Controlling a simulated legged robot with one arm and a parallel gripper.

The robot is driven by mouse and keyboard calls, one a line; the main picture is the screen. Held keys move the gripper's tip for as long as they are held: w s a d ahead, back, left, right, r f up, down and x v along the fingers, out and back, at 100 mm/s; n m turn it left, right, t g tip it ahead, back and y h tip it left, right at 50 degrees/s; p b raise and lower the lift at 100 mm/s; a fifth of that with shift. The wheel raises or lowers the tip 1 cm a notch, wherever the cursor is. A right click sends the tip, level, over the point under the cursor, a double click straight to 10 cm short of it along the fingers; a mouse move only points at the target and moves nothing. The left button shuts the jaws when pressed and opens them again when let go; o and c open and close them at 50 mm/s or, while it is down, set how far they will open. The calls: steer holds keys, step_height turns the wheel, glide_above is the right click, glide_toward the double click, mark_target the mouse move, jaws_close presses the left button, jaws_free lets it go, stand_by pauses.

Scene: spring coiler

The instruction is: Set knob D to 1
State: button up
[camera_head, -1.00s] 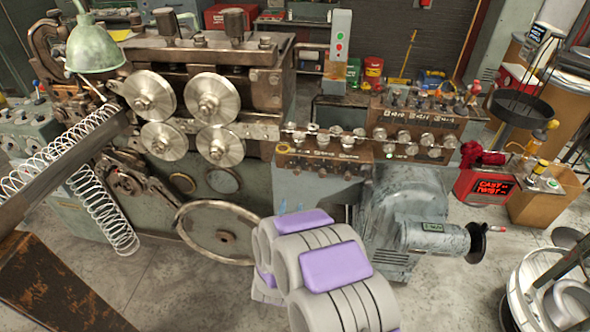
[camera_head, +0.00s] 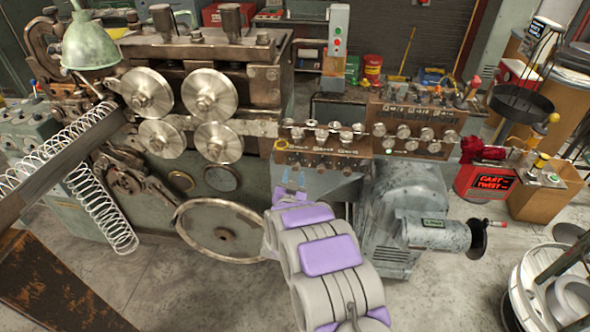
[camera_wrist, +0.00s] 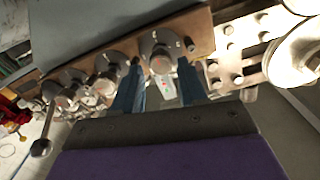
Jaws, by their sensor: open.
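A row of round metal knobs runs along a brown control panel (camera_head: 322,163) in the head view. I cannot read which one is knob D, nor any setting. In the wrist view, one silver knob (camera_wrist: 162,63) on a round dial plate shows just beyond and between the open fingertips (camera_wrist: 160,78). The fingers do not visibly close on it. More knobs (camera_wrist: 107,80) line the panel to the left there.
A second panel (camera_head: 415,128) with more knobs and switches stands to the right. The coiler's large rollers (camera_head: 210,95) are on the left. A grey motor (camera_head: 405,225) sits below the panels. A handwheel (camera_head: 222,232) is low on the left.

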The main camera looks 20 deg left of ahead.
mark_target(295, 170)
steer(key=shift+b+x, duration=0.3)
steer(key=shift+x, duration=2.2)
steer(key=c, duration=0.7)
steer(key=shift+c, duration=0.2)
steer(key=shift+r+n+p, duration=0.1)
steer(key=shift+n+p, duration=0.2)
steer(key=shift+p, duration=0.25)
